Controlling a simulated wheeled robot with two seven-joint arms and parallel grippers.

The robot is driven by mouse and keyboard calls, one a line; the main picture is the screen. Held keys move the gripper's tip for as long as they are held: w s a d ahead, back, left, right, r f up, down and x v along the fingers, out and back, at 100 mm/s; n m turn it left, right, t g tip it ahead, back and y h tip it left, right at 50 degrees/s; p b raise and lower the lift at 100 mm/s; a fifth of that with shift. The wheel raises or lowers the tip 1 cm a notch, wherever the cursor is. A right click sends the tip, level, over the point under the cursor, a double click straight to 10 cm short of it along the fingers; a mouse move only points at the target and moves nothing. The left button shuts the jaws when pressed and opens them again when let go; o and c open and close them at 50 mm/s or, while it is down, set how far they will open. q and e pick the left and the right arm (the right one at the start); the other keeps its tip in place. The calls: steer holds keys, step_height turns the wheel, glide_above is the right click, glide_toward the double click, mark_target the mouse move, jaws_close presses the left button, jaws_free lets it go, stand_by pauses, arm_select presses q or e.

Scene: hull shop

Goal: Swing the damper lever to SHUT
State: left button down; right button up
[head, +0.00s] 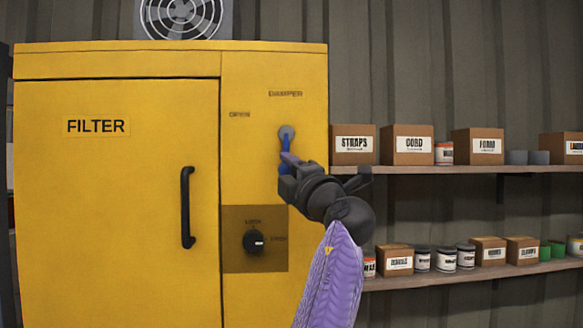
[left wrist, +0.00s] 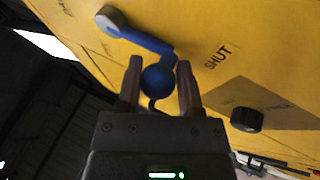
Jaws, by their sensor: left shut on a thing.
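The damper lever (head: 284,143) is a blue arm on a round grey pivot on the yellow cabinet's right panel; it hangs roughly straight down. In the left wrist view the blue lever (left wrist: 148,40) ends in a round blue knob (left wrist: 158,81). My left gripper (head: 287,165) is at the lever's lower end, shut on the knob, with a finger on each side of it (left wrist: 158,88). The SHUT label (left wrist: 217,55) shows in the left wrist view beside the lever; I cannot make it out in the head view. The OPEN label (head: 239,114) is up and left of the pivot. My right gripper is not in view.
Below the lever is a black rotary knob (head: 253,241) on a brown plate. The filter door (head: 110,190) with its black handle (head: 187,207) is at left. Shelves (head: 450,169) with boxes and cans stand right of the cabinet.

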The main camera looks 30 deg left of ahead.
arm_select(q)
steer(key=shift+r, duration=0.2)
stand_by(0.3)
steer(key=c, duration=0.6)
jaws_free()
steer(key=o, duration=0.3)
steer(key=shift+f, duration=0.1)
steer(key=shift+d+f, duration=0.15)
steer(key=shift+d, duration=0.05)
steer(key=b+v, duration=0.5)
steer(key=v, duration=0.4)
steer(key=shift+s+d, duration=0.2)
steer(key=shift+d, duration=0.1)
